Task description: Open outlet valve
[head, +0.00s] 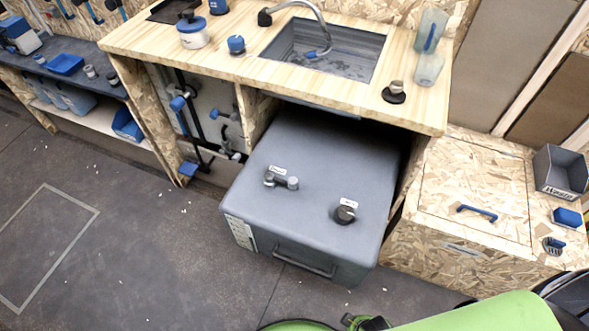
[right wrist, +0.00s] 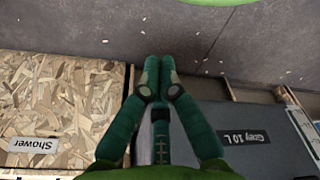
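The grey tank (head: 290,235) stands partly pulled out from under the sink counter. A grey valve with a small handle (head: 281,179) sits on its top, with a small white label that is too small to read. A dark round cap (head: 345,213) sits to the right of the valve. Blue-handled valves (head: 178,103) show on the pipes in the left cabinet; I cannot tell which valve is the outlet valve. My right gripper (right wrist: 160,75) has its fingertips together, with nothing seen between them. My left gripper is not in view.
A chipboard box (head: 460,215) with a blue handle stands right of the tank. The box panel (right wrist: 60,105) labelled "Shower" is left of my right gripper. The wooden counter (head: 230,68) overhangs the tank's rear. The floor (head: 130,230) at left is open.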

